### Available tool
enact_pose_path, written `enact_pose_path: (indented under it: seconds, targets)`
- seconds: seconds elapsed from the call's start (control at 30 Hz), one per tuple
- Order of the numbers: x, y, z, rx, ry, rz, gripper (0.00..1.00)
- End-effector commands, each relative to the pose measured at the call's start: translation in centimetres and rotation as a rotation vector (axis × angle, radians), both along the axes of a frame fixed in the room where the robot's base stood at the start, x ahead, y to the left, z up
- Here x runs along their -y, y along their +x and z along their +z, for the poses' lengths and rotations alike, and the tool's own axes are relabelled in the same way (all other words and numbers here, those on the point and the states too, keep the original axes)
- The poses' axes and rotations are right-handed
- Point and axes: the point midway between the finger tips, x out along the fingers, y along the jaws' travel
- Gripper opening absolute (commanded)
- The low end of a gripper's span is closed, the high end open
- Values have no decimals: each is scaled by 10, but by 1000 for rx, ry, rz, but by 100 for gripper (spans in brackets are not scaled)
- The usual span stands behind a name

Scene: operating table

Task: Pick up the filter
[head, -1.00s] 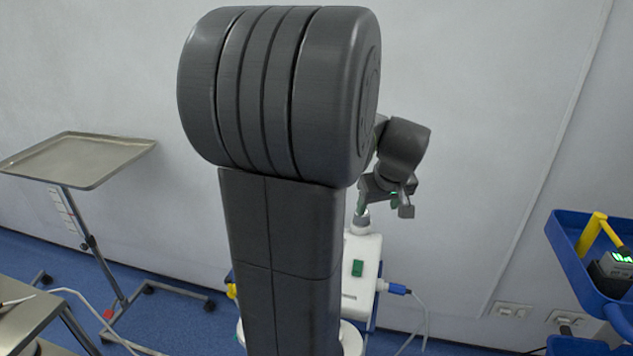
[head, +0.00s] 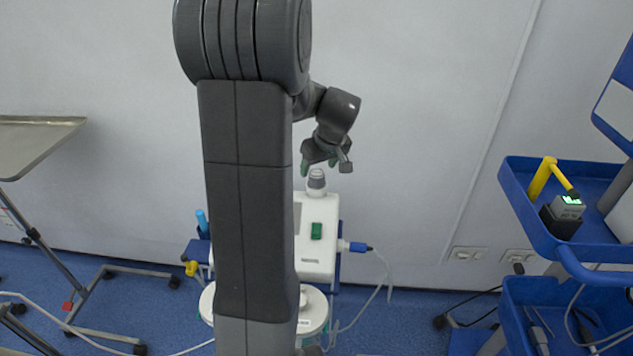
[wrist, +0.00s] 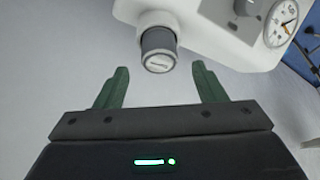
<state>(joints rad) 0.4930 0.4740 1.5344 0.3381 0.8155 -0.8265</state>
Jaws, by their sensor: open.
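The filter (head: 316,181) is a short grey and white cylinder standing on top of a white device (head: 316,252). In the wrist view the filter (wrist: 158,50) shows its round end and lies between the fingers in the picture, just beyond their tips. My gripper (head: 319,163) is close above the filter in the head view. Its two green fingers are apart and empty, and they also show in the wrist view (wrist: 160,70). I cannot tell the exact gap between fingers and filter. My arm hides the left part of the device in the head view.
A steel tray stand (head: 35,140) is at the left. A blue cart (head: 535,215) with a yellow-handled item stands at the right. A gauge (wrist: 281,20) shows in the wrist view. The wall is behind.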

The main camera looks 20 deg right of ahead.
Motion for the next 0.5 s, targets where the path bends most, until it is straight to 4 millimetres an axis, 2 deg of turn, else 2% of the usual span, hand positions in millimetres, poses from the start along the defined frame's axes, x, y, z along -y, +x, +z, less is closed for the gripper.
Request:
enact_pose_path:
  seconds: [0.2,0.5]
  targets:
    - [-2,11,-31,-2,2,-1,64]
    - [-2,14,-39,0,0,-1,64]
